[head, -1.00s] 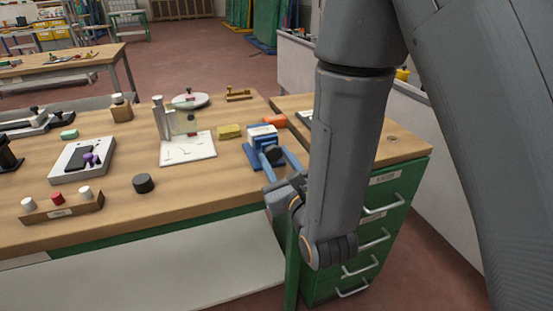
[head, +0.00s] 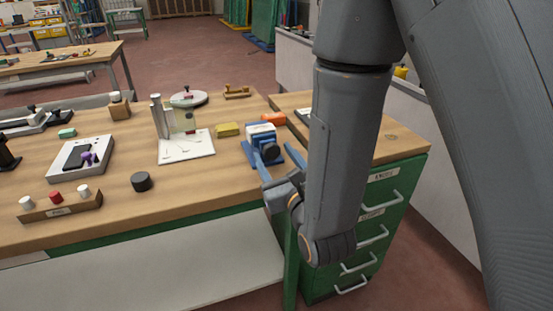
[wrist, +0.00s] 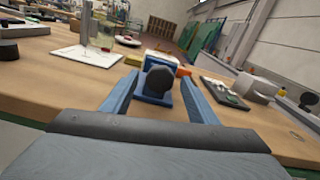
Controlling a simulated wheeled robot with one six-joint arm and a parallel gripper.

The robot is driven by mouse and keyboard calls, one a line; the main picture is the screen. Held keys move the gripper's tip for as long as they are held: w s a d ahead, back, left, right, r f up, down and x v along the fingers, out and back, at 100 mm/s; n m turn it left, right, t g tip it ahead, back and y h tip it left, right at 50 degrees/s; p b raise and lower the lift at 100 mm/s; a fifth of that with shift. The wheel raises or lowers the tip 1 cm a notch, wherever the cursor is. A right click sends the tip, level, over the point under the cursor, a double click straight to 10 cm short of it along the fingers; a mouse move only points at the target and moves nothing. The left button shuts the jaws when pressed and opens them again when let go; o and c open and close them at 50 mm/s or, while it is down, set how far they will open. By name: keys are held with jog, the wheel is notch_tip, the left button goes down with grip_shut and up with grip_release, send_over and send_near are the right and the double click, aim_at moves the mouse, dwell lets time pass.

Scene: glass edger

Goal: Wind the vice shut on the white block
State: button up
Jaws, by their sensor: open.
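The blue vice (head: 262,146) stands near the front right of the workbench, with a dark round knob (wrist: 159,82) facing me. My gripper (head: 276,160) is open and has nothing gripped. In the wrist view its two blue fingers (wrist: 158,88) lie left and right of the knob, with visible gaps. Whether the block touches both vice jaws is not clear.
A yellow block (head: 228,130) and an orange block (head: 273,118) lie close to the vice. A white plate with an upright glass stand (head: 188,152) is to its left. A black round knob (head: 142,182) lies near the front edge. Green drawers (head: 375,215) stand below on the right.

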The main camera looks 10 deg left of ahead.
jog(key=shift+s, duration=0.1)
jog(key=p+v, duration=0.2)
jog(key=p, duration=0.2)
jog(key=shift+s+d+r, duration=0.1)
jog(key=shift+s+r, duration=0.05)
jog(key=shift+s, duration=0.05)
jog(key=shift+p+v, duration=2.6)
jog(key=shift+p, duration=2.05)
